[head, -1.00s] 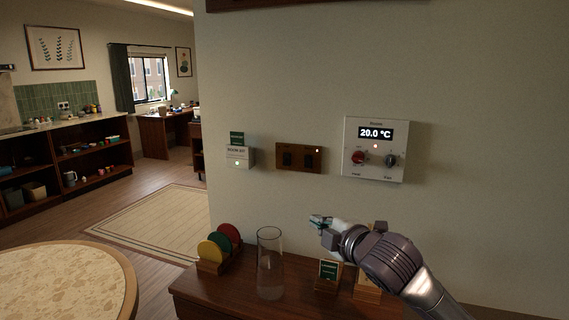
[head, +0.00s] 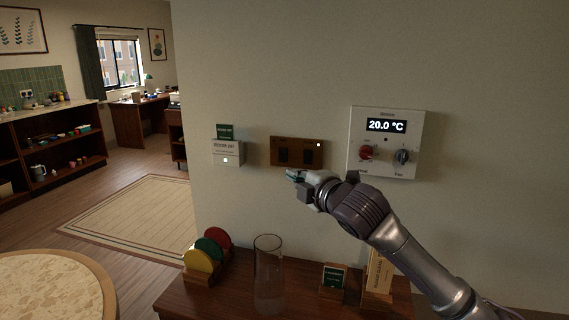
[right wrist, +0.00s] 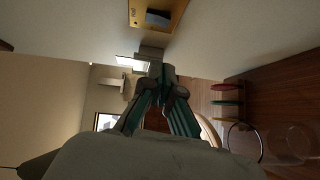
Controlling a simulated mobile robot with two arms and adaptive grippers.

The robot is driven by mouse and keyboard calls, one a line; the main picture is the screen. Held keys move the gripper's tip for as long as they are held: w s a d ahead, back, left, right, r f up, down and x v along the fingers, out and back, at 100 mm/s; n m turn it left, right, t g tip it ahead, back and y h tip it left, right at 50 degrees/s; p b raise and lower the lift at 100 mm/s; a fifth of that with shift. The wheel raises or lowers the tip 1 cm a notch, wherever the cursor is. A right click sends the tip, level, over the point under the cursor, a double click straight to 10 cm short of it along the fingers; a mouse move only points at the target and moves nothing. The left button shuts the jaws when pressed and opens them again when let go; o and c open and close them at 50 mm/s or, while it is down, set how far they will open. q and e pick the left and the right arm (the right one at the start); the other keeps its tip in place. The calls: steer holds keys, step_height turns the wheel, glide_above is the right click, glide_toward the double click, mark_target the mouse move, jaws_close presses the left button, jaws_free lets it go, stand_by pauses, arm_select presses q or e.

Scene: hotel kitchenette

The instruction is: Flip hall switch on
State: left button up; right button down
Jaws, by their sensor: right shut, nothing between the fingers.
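The brown switch plate (head: 272,152) is on the wall, left of the thermostat. It has two dark rockers, the left rocker (head: 284,155) and the right rocker (head: 307,157), and a small lit lamp at its upper right. I cannot tell from here which way the rockers are tilted. The plate also shows at the top of the right wrist view (right wrist: 141,13), partly cut off. My right gripper (head: 291,175) is shut and empty, just below the plate in the picture and apparently clear of it. Its teal fingers meet in the right wrist view (right wrist: 157,72). My left gripper is out of view.
A card holder (head: 228,153) is left of the plate; the thermostat (head: 409,120) reads 20.0 °C. Below is a wooden cabinet (head: 225,297) with a glass vase (head: 268,272), coloured discs (head: 199,262) and small signs (head: 334,277).

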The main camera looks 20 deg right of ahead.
steer(key=p, duration=0.1)
glide_toward(278, 160)
steer(key=w+a, duration=0.1)
steer(key=a, duration=0.2)
steer(key=w, duration=0.2)
steer(key=w+d, duration=0.1)
steer(key=w, duration=0.1)
steer(key=shift+f+p, duration=0.2)
steer(key=shift+p, duration=0.2)
steer(key=shift+w+d+f, duration=0.1)
steer(key=shift+w+d, duration=0.25)
steer(key=shift+w, duration=0.05)
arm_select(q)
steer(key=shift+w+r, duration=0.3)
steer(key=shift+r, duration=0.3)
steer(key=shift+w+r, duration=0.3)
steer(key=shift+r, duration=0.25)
arm_select(e)
steer(key=shift+w, duration=0.15)
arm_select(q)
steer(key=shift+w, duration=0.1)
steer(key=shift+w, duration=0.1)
arm_select(e)
steer(key=shift+f, duration=0.1)
